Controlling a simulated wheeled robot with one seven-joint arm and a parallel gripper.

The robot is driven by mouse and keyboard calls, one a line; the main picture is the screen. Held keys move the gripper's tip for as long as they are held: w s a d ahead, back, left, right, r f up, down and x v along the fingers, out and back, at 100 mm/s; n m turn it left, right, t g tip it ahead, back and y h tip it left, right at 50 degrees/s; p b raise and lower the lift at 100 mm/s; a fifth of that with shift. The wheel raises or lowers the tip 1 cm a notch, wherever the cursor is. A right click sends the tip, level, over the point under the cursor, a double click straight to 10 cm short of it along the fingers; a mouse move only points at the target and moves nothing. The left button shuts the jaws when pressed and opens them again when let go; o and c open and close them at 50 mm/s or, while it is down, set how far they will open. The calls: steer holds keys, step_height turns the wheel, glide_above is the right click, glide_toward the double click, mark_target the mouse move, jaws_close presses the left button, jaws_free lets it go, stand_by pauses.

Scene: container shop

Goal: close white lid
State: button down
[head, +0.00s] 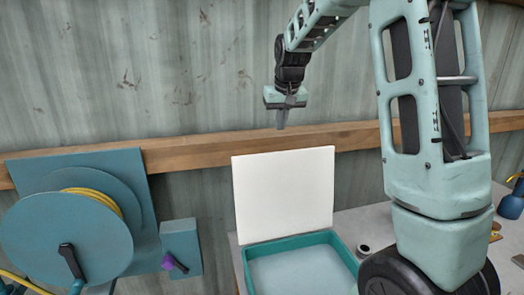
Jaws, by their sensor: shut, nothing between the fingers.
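The white lid (284,193) stands upright at the back edge of a teal box (250,264). The box is open on top, and its pale inner floor shows; its front is cut off by the bottom of the picture. My gripper (282,124) is shut and empty. It points down and appears above the lid's top edge in the picture, with a gap between them. How far it is in front of or behind the lid is hard to tell.
A grey table (350,223) bears the box. A small dark round item (363,251) lies right of it. A teal hose reel (68,240) is at left. A wooden rail (200,151) crosses the wall behind. A blue container (510,203) stands at far right.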

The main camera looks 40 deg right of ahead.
steer(key=p+x, duration=0.3)
steer(key=x, duration=0.7)
steer(key=s, duration=0.1)
steer(key=s+a+p, duration=0.2)
steer(key=s, duration=0.1)
steer(key=shift+r, duration=0.2)
steer(key=shift+s+b, duration=0.1)
steer(key=shift+b, duration=0.25)
